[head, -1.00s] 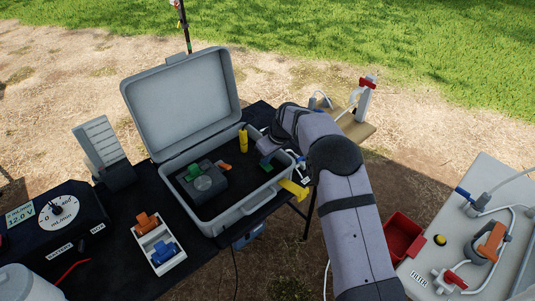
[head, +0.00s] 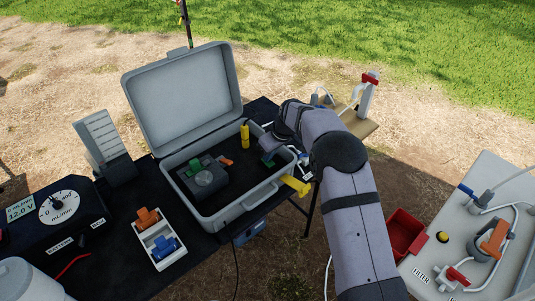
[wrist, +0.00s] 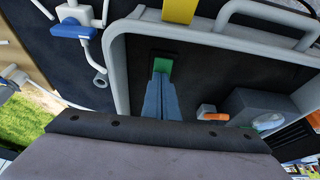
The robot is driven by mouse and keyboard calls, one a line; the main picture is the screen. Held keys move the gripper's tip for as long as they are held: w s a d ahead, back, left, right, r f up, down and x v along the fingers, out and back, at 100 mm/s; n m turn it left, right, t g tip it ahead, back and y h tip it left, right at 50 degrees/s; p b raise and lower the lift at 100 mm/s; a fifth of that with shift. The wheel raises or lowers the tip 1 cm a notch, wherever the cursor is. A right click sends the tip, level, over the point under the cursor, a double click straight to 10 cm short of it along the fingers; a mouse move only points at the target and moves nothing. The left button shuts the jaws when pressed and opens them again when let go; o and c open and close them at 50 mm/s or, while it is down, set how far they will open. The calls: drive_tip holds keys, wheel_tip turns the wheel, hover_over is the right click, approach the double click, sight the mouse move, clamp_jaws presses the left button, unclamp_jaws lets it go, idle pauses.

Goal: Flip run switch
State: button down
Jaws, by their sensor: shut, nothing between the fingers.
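A green switch-like piece (wrist: 162,65) sits in a dark plate inside the open grey case; it also shows in the head view (head: 268,161) at the case's right end. I cannot read a run label on it. My gripper (wrist: 160,80) is shut and empty, its blue-grey fingers together with their tips at the green piece. I cannot tell whether they touch it. In the head view my arm reaches over the case's right wall and mostly hides the fingers.
A dark meter box (head: 60,215) stands left. A red bin (head: 405,235) is right.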

sight(273, 165)
drive_tip(key=shift+s+d+f, duration=0.35)
drive_tip(key=shift+s+f, duration=0.1)
drive_tip(key=shift+s, duration=0.05)
drive_tip(key=shift+d+r, duration=0.1)
drive_tip(key=shift+r, duration=0.45)
drive_tip(key=r+p, duration=0.1)
drive_tip(key=r, duration=0.1)
drive_tip(key=r+p, duration=0.1)
drive_tip(key=r, duration=0.1)
drive_tip(key=shift+s+d+r+p, duration=0.15)
drive_tip(key=shift+d+r+p, duration=0.05)
drive_tip(key=shift+p, duration=0.2)
drive_tip(key=b+v, duration=0.3)
drive_tip(key=v, duration=0.6)
